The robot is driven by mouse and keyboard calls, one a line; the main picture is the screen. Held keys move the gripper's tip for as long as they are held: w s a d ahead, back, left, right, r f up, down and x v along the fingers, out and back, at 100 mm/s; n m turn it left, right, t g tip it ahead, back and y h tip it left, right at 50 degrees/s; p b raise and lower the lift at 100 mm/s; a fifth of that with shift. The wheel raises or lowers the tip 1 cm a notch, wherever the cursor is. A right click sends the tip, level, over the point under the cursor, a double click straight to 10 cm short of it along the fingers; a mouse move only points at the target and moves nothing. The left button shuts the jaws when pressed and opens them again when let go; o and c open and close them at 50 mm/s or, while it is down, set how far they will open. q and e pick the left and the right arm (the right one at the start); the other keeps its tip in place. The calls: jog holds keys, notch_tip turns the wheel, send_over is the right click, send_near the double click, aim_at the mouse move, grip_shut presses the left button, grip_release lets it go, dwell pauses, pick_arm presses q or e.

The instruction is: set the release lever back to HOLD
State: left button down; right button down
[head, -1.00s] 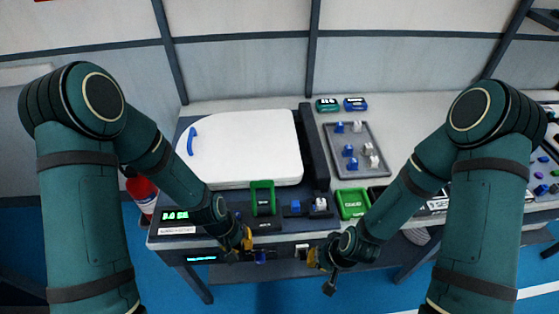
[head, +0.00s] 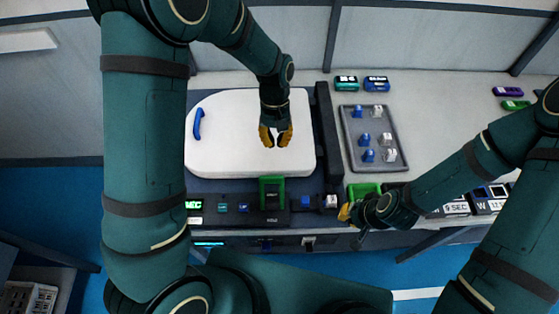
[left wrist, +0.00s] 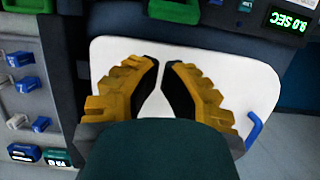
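My left gripper (head: 275,138) is over the white lid (head: 225,150), its fingers apart and nothing between them. In the left wrist view the gripper's yellow fingers (left wrist: 160,63) show against the white lid (left wrist: 115,55). A blue handle (head: 197,123) is at the lid's left side, apart from the gripper; it also shows in the left wrist view (left wrist: 254,131). I cannot tell which part is the release lever; no HOLD mark is readable. A green upright frame (head: 272,181) stands at the bench front. My right gripper (head: 345,212) is beside the green tray (head: 364,188); its opening is unclear.
A grey tray (head: 349,143) with several blue and white pieces lies right of the lid. Small blue and white blocks (head: 318,201) sit at the bench front. A small white-ended part (head: 308,243) is on the front face. Green and blue boxes (head: 376,83) stand behind the tray.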

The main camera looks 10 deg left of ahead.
pick_arm(q)
jog(key=x, duration=1)
jog(key=shift+f, duration=0.1)
pick_arm(e)
jog(key=shift+f, duration=0.25)
pick_arm(q)
jog(key=shift+s+d+r+t, duration=0.1)
jog(key=shift+s+r+t, duration=0.15)
jog(key=shift+r+t, duration=0.1)
pick_arm(e)
jog(key=shift+s, duration=0.1)
